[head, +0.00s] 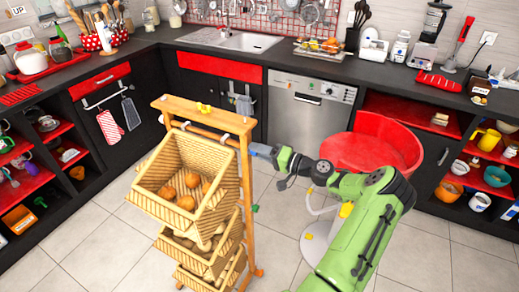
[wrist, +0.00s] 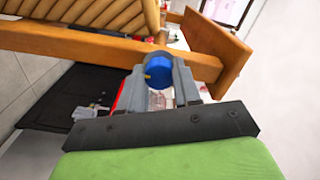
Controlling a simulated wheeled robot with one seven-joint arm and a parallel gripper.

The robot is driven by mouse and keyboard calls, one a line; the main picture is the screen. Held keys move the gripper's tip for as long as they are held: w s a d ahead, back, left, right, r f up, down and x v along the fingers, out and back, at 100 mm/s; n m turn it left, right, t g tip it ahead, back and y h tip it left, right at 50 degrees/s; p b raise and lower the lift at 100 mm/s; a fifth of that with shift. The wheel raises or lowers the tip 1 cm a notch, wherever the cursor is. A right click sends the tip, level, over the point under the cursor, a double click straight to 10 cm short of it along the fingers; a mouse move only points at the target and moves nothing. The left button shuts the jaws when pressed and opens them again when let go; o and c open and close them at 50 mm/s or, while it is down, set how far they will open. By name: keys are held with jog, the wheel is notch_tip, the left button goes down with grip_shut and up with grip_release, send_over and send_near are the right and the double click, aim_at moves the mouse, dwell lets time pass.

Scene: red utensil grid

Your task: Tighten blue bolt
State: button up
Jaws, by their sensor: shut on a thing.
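The blue bolt (wrist: 159,70) shows in the wrist view as a round blue head with a small yellow mark, against the wooden bar of a rack. My gripper (wrist: 158,82) is shut on it, with a grey jaw on each side of the bolt head. In the head view my gripper (head: 262,151) reaches the right side post of the wooden rack (head: 247,190). The bolt's shaft is hidden, and I cannot tell how deep it sits.
Wicker baskets (head: 160,203) with potatoes hang in the rack, left of my gripper. A red chair (head: 385,140) stands close to my arm on the right. A dishwasher (head: 305,115) and counters line the back. Tiled floor is free at the front left.

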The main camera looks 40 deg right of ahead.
dwell(0.4)
jog(key=o, duration=1.1)
jog(key=shift+c, duration=0.2)
jog(key=v, duration=1.5)
jog(key=shift+s, duration=0.35)
jog(key=shift+d, duration=0.1)
